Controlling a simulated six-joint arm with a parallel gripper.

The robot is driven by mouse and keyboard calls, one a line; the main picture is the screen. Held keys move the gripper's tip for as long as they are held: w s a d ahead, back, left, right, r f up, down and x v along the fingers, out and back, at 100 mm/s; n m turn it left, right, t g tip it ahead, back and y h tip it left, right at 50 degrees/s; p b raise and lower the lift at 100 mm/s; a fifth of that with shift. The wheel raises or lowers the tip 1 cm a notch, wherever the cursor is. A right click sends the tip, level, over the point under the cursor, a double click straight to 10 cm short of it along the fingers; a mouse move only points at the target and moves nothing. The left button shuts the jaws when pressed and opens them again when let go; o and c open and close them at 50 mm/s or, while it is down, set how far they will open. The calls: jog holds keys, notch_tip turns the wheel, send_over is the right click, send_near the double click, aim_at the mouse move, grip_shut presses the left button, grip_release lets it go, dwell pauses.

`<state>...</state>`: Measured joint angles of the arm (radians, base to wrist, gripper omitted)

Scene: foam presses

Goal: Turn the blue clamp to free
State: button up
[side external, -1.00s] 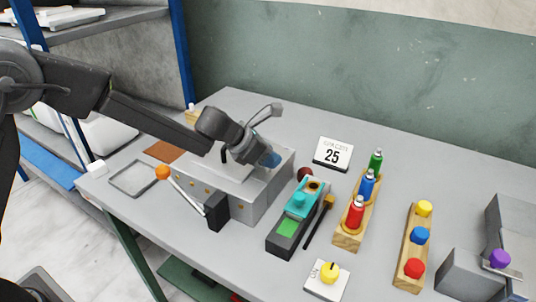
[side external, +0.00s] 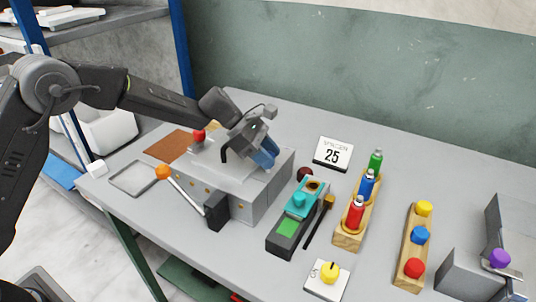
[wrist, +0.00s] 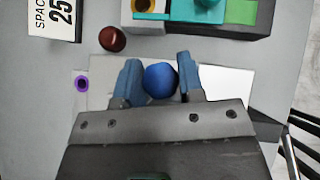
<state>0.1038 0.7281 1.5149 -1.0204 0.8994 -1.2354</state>
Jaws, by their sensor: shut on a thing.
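The blue clamp's round knob (wrist: 160,81) sits between my gripper's two blue fingertips in the wrist view. My gripper (side external: 263,152) is shut on it, above the right part of the grey press block (side external: 272,195) in the side view. The fingers hide the knob in the side view, and the rest of the clamp is hidden, so its turn position cannot be told. A red knob (side external: 198,136) stands at the block's back left. An orange ball (side external: 162,172) tops a lever at the block's left.
A teal-topped device (side external: 301,203) and a dark red ball (side external: 305,174) stand just right of the block. An empty tray (side external: 134,178) is at the left.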

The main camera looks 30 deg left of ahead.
jog(key=m+g, duration=0.3)
jog(key=m, duration=0.1)
jog(key=shift+m+g, duration=0.3)
jog(key=m+g+y, duration=0.1)
jog(key=m+g, duration=0.2)
jog(key=m, duration=0.1)
jog(key=shift+m, duration=0.3)
jog(key=shift+g, duration=0.3)
jog(key=o, duration=0.9)
